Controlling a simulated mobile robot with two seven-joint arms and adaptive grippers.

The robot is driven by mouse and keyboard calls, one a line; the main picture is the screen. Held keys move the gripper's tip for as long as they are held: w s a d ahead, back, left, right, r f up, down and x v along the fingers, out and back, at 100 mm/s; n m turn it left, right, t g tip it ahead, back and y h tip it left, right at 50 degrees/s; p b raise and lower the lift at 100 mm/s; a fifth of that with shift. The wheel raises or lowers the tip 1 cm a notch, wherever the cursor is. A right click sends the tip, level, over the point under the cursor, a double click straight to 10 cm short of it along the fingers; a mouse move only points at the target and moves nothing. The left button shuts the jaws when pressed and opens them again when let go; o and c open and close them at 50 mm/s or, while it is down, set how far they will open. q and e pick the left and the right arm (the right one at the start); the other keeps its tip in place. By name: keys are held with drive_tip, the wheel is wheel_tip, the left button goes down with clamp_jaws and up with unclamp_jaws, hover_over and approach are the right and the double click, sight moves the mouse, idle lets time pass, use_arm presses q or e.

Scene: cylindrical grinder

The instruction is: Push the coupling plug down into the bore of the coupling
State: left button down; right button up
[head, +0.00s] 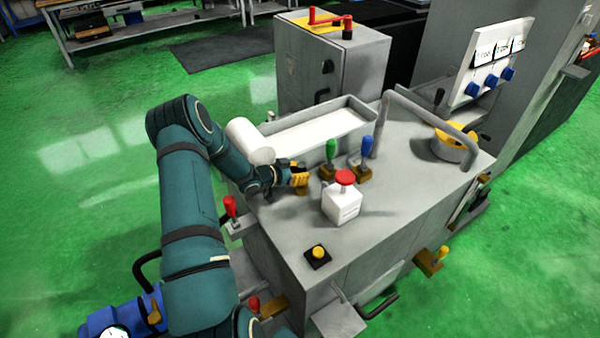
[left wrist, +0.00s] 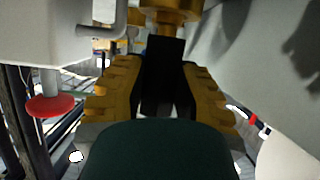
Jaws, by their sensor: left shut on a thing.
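My left gripper (head: 298,178) is low over the machine's grey top, with its yellow fingers beside the green-handled lever. A small brass-coloured piece (head: 302,190) shows just under the fingertips. In the left wrist view my left gripper (left wrist: 163,85) has its two yellow fingers apart, closed on a dark, narrow piece (left wrist: 165,70), seemingly the coupling plug. A round brass part (left wrist: 175,12), perhaps the coupling, lies right beyond the fingertips. The bore is hidden, and I cannot tell how deep the plug sits. My right gripper is not in view.
The green-handled lever (head: 331,150) and blue-handled lever (head: 366,150) stand close right of the gripper. A white box with a red button (head: 344,178) stands in front of them. A grey tray (head: 352,118) lies behind.

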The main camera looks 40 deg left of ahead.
use_arm(q)
drive_tip(key=shift+f, duration=0.3)
drive_tip(key=c, duration=0.8)
unclamp_jaws()
drive_tip(key=shift+o, duration=0.2)
drive_tip(key=v, duration=0.7)
drive_tip(key=shift+s, duration=0.25)
